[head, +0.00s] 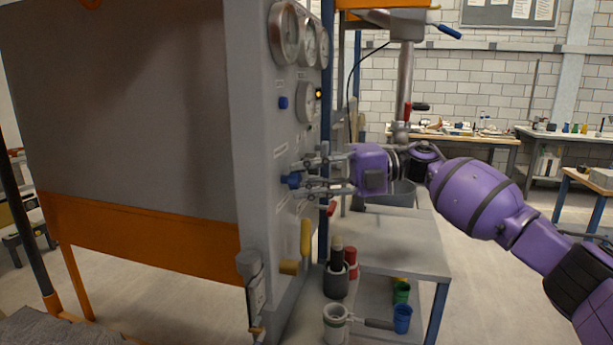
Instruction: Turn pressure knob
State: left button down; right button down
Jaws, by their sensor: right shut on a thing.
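A grey control panel (252,130) stands in the middle of the head view, with several round gauges near its top. A blue knob (291,180) sticks out from the panel below the gauges. My right gripper (305,178) reaches in from the right, with one finger above and one below the knob, and is shut on it. A second, smaller blue knob (283,102) sits higher on the panel, apart from the gripper. Labels by the knobs are too small to read. My left gripper is not in view.
A large grey sandbed box (120,100) with an orange lower beam (140,236) fills the left. A yellow handle (305,238) juts from the panel below my gripper. A grey table (400,245) stands to the right, with cups on its lower shelf. Open floor lies further right.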

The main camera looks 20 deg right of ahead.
jog(key=shift+d+r+n, duration=0.1)
jog(key=shift+r+n, duration=0.2)
jog(key=shift+r, duration=0.4)
jog(key=c, duration=1.6)
grip_release()
jog(key=shift+o, duration=0.3)
jog(key=shift+f, duration=0.15)
jog(key=shift+f, duration=0.25)
jog(key=shift+d, duration=0.1)
jog(key=v, duration=1.1)
jog(key=shift+s+d+r, duration=0.15)
jog(key=shift+s+d, duration=0.05)
jog(key=shift+d, duration=0.1)
